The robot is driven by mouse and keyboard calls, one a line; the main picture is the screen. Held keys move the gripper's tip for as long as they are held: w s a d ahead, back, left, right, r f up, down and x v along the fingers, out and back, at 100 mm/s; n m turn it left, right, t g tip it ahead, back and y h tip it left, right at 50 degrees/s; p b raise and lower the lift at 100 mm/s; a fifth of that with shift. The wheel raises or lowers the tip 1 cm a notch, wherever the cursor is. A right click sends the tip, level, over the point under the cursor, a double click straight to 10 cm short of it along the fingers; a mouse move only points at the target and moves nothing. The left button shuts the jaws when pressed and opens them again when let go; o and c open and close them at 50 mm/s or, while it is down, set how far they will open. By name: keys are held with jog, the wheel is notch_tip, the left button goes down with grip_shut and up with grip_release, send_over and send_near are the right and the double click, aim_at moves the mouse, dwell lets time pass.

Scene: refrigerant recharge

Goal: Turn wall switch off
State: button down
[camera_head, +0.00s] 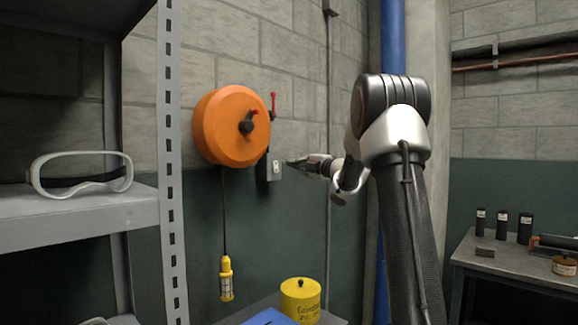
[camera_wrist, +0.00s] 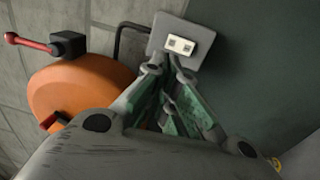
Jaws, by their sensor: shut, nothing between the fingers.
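The wall switch (camera_head: 276,165) is a small light rocker on a grey box on the wall, just right of the orange reel. In the wrist view the switch (camera_wrist: 181,45) sits on its grey plate beyond my fingertips. My gripper (camera_head: 290,162) is at the end of the arm, pointing left toward the switch and close to it. In the wrist view my gripper (camera_wrist: 166,72) is shut and empty, with its tips just below the rocker. I cannot tell whether the tips touch the plate. Which way the rocker is tipped is too small to tell.
An orange reel (camera_head: 226,128) with a red-handled lever (camera_head: 273,103) hangs beside the switch. A yellow lamp (camera_head: 226,279) hangs on its cord below. A metal shelf (camera_head: 85,219) stands at left, a yellow canister (camera_head: 300,300) below, and a bench (camera_head: 500,262) at right.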

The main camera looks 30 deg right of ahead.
jog(key=shift+r+v, duration=0.2)
jog(key=shift+v, duration=0.9)
jog(key=shift+r+v, duration=0.25)
jog(key=shift+v, duration=0.85)
